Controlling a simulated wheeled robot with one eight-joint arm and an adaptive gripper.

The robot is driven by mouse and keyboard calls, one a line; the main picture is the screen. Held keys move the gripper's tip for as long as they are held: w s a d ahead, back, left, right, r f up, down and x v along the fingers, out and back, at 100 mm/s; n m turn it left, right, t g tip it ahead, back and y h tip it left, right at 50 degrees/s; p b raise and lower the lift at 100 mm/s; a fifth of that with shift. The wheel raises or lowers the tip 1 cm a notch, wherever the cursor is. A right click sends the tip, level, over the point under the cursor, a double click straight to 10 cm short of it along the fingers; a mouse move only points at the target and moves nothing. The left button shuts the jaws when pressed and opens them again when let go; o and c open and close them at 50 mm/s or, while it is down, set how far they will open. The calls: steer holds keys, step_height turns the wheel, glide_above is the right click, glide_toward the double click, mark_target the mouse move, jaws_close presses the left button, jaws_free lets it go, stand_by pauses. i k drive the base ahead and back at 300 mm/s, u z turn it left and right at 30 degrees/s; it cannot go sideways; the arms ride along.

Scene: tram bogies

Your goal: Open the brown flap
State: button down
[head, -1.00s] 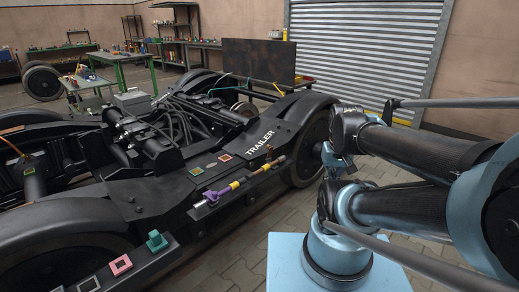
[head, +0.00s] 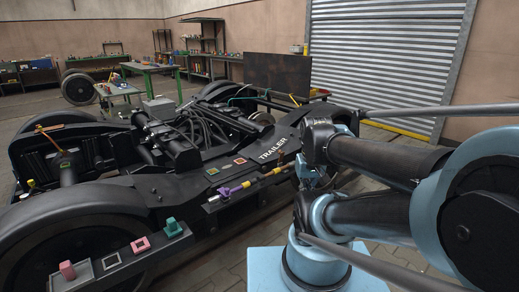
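A dark brown upright panel (head: 277,75) stands behind the bogie, in front of the roller shutter. It is the only large brown flat piece in view; I cannot tell whether it is the flap. The black tram bogie (head: 190,185), marked TRAILER, fills the left and middle. My gripper (head: 312,178) is at the end of my blue and black arm, in front of the bogie's right wheel in the picture. It is small, dark and partly hidden by my arm, so its fingers are unclear. I see no panel in it.
Small coloured blocks and frames, pink (head: 67,270) and green (head: 173,227), sit along the bogie's near edge. A purple and yellow rod (head: 240,187) lies along its side. A green table (head: 150,70) and shelves stand behind. Paved floor (head: 215,262) is clear in front.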

mark_target(279, 151)
steer(key=u, duration=0.1)
steer(key=i, duration=1)
steer(key=z, duration=0.05)
